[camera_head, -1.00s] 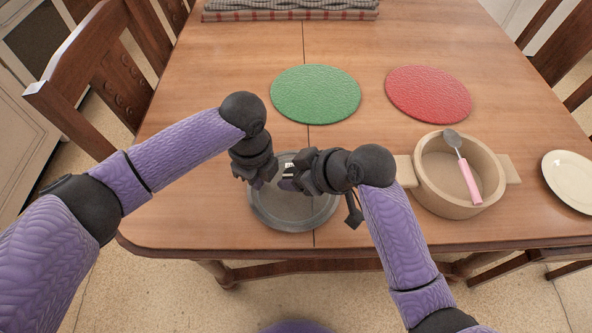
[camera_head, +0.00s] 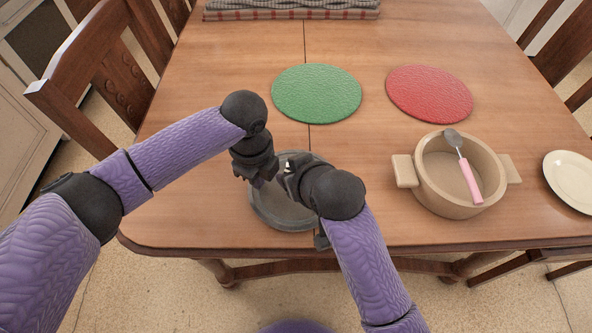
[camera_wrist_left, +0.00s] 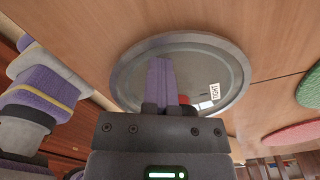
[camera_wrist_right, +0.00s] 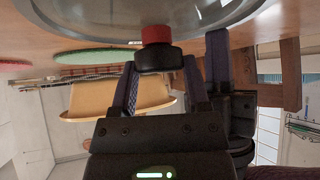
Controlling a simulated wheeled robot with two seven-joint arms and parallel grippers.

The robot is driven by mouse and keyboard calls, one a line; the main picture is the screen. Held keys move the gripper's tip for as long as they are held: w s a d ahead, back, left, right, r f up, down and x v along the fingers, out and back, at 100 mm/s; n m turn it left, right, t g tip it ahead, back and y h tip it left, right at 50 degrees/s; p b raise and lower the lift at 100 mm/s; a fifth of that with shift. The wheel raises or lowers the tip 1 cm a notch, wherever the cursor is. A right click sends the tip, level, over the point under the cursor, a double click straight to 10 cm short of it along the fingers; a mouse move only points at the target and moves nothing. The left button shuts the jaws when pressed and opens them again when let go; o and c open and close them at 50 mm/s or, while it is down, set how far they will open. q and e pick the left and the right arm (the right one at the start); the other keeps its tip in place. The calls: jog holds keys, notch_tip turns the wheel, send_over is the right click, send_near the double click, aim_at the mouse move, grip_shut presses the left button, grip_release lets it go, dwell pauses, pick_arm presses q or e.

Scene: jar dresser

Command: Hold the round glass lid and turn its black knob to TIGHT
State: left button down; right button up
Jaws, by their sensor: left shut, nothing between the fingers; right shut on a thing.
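The round glass lid (camera_head: 282,212) with a grey rim lies on the table near its front edge. It also shows in the left wrist view (camera_wrist_left: 130,88), where a white TIGHT label (camera_wrist_left: 214,91) is readable. The knob (camera_wrist_right: 155,58), black with a red part (camera_wrist_right: 156,35), stands on the lid. My right gripper (camera_head: 284,180) is shut on the knob, with a finger on each side. My left gripper (camera_head: 257,182) is shut and empty, its fingers over the lid beside the knob. The grippers hide most of the knob in the head view, and I cannot tell where it points.
A beige pot (camera_head: 430,190) with a pink-handled spoon (camera_head: 470,182) stands at the right, near a plate (camera_head: 572,178). Green (camera_head: 316,93) and red (camera_head: 428,92) mats lie farther back. A folded cloth (camera_head: 290,10) lies at the far edge. The table left of the green mat is clear.

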jog(key=shift+f, duration=0.1)
dwell(0.3)
jog(key=o, duration=1.3)
